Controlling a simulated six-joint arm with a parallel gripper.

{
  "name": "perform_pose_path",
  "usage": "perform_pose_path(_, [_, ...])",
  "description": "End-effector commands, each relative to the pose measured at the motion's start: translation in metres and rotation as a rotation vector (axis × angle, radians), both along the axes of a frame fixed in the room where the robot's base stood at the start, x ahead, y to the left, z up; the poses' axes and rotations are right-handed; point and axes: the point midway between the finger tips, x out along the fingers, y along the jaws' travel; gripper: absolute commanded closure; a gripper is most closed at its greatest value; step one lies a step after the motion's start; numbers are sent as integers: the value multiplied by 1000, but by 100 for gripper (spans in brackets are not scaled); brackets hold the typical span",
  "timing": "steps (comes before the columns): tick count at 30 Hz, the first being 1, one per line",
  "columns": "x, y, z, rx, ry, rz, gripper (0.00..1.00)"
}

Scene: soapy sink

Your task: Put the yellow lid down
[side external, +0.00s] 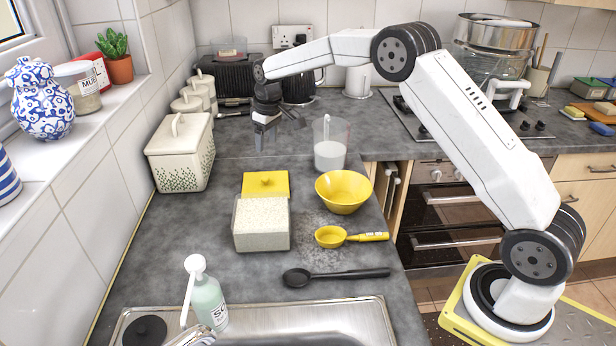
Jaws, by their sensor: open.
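The square yellow lid (266,183) with a small knob is just behind the clear container of white grains (261,222). The container is uncovered and full nearly to the top. It hides the lid's near edge, so I cannot tell whether the lid lies flat or leans on the container. My gripper (280,133) is open and empty, pointing down above the counter behind the lid. It is apart from the lid.
A measuring jug (330,150) stands right of my gripper. A yellow bowl (343,191), a yellow measuring scoop (332,236) and a black spoon (335,277) are nearby. A cream bread bin (181,155) stands left. A soap bottle (209,302) is by the sink (300,312).

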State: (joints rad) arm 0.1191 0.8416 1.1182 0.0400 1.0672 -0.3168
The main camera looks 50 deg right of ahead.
Motion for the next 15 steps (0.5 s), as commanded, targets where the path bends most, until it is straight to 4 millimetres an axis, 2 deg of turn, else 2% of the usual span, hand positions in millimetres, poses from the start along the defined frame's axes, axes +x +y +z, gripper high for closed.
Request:
perform_pose_path(8, [-25,10,3,-2,-12,-22,33])
perform_pose_path(15, [-69,25,3,-5,-31,-55,33])
